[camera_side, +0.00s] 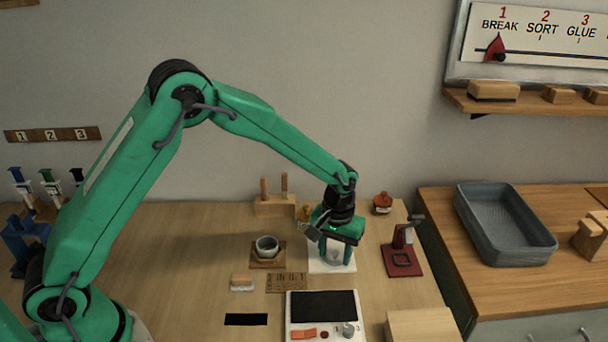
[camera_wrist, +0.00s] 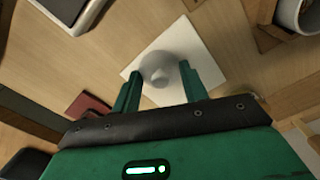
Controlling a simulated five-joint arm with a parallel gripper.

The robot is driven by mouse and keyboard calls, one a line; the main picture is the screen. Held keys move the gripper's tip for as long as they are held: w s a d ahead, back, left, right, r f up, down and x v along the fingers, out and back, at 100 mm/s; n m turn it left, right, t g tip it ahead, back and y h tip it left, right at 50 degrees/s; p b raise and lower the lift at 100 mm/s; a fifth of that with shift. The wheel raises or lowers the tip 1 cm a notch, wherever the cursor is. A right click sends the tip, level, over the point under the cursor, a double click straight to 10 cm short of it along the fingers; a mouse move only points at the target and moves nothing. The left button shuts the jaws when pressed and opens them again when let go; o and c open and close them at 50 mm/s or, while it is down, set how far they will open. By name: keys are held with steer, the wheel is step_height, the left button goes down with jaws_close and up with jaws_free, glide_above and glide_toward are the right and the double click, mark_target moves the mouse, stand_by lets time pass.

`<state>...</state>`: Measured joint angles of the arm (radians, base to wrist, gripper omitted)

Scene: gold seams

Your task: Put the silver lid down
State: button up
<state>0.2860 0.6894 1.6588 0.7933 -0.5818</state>
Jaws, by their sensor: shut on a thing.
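The silver lid (camera_wrist: 161,66) is a pale grey round piece with a small knob, seen in the wrist view between my two fingers. My gripper (camera_wrist: 160,78) is shut on it, one finger on each side. The lid is over a white square tile (camera_wrist: 203,48). I cannot tell whether it touches the tile. In the side view my gripper (camera_side: 335,256) points down over the white tile (camera_side: 318,265), and the lid is mostly hidden by the fingers.
A grey bowl (camera_side: 267,247) stands on a wooden coaster left of the tile. A red stand (camera_side: 402,262) is to the right. A white panel with a black screen (camera_side: 322,306) lies in front. A small orange-red pot (camera_side: 382,203) stands behind right.

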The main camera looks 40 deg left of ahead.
mark_target(335, 251)
steer(key=o, duration=0.9)
steer(key=shift+f, duration=0.1)
steer(key=shift+o, duration=0.2)
step_height(335, 251, up, 12)
steer(key=shift+r, duration=0.2)
stand_by(0.3)
steer(key=s+a+r+m+t, duration=0.2)
steer(key=s+a+r+t, duration=0.1)
steer(key=s+a+r, duration=0.75)
steer(key=s+a+m+t, duration=0.1)
steer(key=s+a+t, duration=0.1)
steer(key=s, duration=1.3)
steer(key=shift+a+r+t, duration=0.3)
steer(key=shift+a+r, duration=0.05)
steer(key=shift+a, duration=0.45)
